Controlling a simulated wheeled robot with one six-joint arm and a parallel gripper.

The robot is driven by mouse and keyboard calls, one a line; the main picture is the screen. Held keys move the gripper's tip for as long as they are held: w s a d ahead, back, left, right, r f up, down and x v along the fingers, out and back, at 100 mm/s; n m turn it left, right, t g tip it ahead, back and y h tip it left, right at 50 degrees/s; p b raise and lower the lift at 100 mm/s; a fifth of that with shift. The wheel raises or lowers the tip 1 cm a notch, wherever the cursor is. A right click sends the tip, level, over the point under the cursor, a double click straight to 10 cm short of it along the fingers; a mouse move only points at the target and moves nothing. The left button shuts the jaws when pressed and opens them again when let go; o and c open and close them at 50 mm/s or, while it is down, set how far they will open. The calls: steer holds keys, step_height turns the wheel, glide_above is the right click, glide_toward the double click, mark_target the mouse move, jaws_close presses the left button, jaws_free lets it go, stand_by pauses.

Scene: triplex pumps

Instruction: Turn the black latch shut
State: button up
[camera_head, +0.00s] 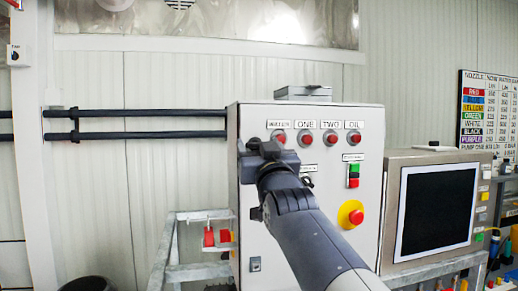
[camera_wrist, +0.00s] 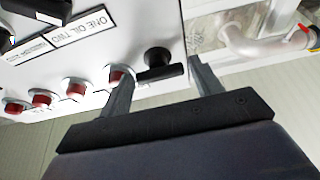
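The black latch (camera_wrist: 161,72) shows in the wrist view near the edge of the grey control cabinet's front. It has a round hub and a short bar that lies nearly level across the picture. My gripper (camera_wrist: 161,70) is open, with one finger on each side of the latch and the bar's ends close to the fingertips. I cannot tell whether they touch. In the head view my gripper (camera_head: 252,149) is at the upper left of the cabinet front (camera_head: 325,230), and I cannot make the latch out apart from it.
A row of red lamps (camera_head: 305,138) lies right of my gripper, above a green and red switch (camera_head: 353,176) and a red emergency button (camera_head: 355,217). A monitor (camera_head: 438,210) stands right of the cabinet. Black pipes (camera_head: 150,113) run along the wall to the left.

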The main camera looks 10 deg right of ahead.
steer(key=shift+o, duration=0.9)
steer(key=shift+a+r+p, duration=0.1)
steer(key=shift+r+p, duration=0.05)
steer(key=shift+p, duration=0.45)
